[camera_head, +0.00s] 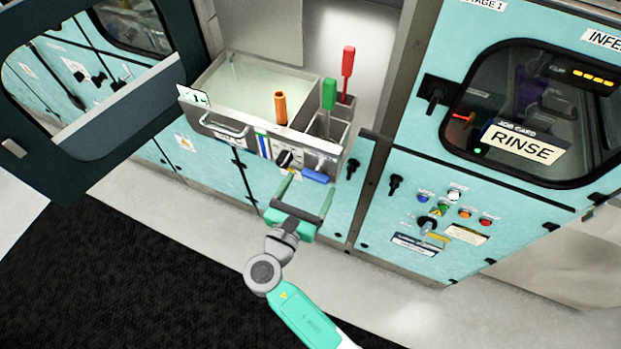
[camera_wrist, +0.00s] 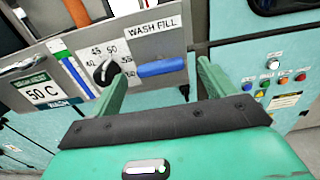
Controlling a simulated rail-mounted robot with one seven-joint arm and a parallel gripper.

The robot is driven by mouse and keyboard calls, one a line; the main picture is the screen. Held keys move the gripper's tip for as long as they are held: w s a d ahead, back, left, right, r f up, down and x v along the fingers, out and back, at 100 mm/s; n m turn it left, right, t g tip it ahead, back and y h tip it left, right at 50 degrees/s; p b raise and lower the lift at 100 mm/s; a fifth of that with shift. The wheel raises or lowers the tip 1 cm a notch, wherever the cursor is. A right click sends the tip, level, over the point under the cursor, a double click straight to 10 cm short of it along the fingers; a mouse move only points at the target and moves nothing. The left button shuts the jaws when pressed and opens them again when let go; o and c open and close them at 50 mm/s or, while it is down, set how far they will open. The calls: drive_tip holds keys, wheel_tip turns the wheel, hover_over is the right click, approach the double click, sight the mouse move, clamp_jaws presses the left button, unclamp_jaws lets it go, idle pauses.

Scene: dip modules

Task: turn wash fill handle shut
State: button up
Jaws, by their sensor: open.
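The wash fill handle (camera_head: 315,176) is a blue lever low on the front of the grey wash tank (camera_head: 222,128). In the wrist view the handle (camera_wrist: 162,67) lies nearly level under the WASH FILL label (camera_wrist: 153,26). My gripper (camera_head: 306,187) is open and empty in front of the panel, just below the handle in the head view. In the wrist view its two green fingers (camera_wrist: 162,72) frame the handle, one at each end. I see no contact, and the exact gap in depth is hard to tell.
A black dial (camera_head: 284,158) sits left of the handle, beside coloured gauge strips. Orange (camera_head: 280,108), green (camera_head: 328,94) and red (camera_head: 348,62) handles stand up from the tank. A cabinet with a RINSE card (camera_head: 522,142) and buttons is at right. An open door hangs at upper left.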

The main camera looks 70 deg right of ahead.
sight(315, 176)
drive_tip(key=shift+d, duration=1.4)
drive_tip(key=shift+c, duration=0.4)
drive_tip(key=c, duration=0.9)
